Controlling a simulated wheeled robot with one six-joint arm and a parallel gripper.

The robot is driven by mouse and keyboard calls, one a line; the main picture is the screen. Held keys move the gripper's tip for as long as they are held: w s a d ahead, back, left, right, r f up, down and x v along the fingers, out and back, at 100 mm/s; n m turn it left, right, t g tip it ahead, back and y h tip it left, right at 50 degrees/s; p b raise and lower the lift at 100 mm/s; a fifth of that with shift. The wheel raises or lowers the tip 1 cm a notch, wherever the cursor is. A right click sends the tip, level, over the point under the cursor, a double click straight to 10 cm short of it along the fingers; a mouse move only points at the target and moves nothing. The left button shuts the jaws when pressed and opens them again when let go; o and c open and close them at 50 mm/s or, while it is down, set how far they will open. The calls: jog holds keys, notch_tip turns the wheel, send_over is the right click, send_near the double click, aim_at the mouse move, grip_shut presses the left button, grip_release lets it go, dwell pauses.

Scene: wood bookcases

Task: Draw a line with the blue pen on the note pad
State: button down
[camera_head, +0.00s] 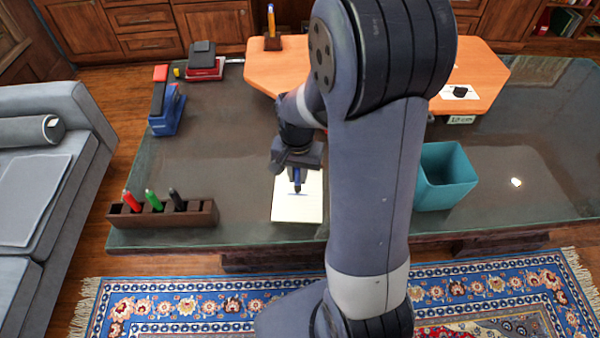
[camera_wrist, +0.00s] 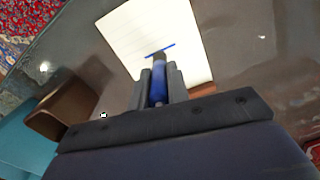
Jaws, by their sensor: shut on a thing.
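The note pad (camera_head: 298,212) lies on the dark glass-topped desk, left of my arm in the head view, and its lined page (camera_wrist: 130,38) fills the upper middle of the wrist view. My gripper (camera_head: 297,176) is above the pad, pointing down, shut on the blue pen (camera_wrist: 159,86). The pen's dark tip is toward the page; I cannot tell whether it touches. A short straight blue line (camera_wrist: 161,50) is on the page by the tip. It shows faintly in the head view. My arm covers the desk to the pad's right.
A wooden pen holder (camera_head: 165,215) with red, green and black pens stands left of the pad. A teal bin (camera_head: 445,178) stands right of my arm. A blue and red stapler (camera_head: 166,103) is at the back left. The desk between stapler and pad is clear.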

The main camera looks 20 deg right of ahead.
jog(key=shift+a, duration=0.15)
jog(key=shift+w+a, duration=0.25)
jog(key=shift+a, duration=0.2)
jog(key=shift+a, duration=0.15)
jog(key=shift+w+a, duration=0.3)
jog(key=shift+a, duration=0.2)
jog(key=shift+r, duration=0.1)
notch_tip(320, 180, up, 8)
jog(key=p, duration=0.6)
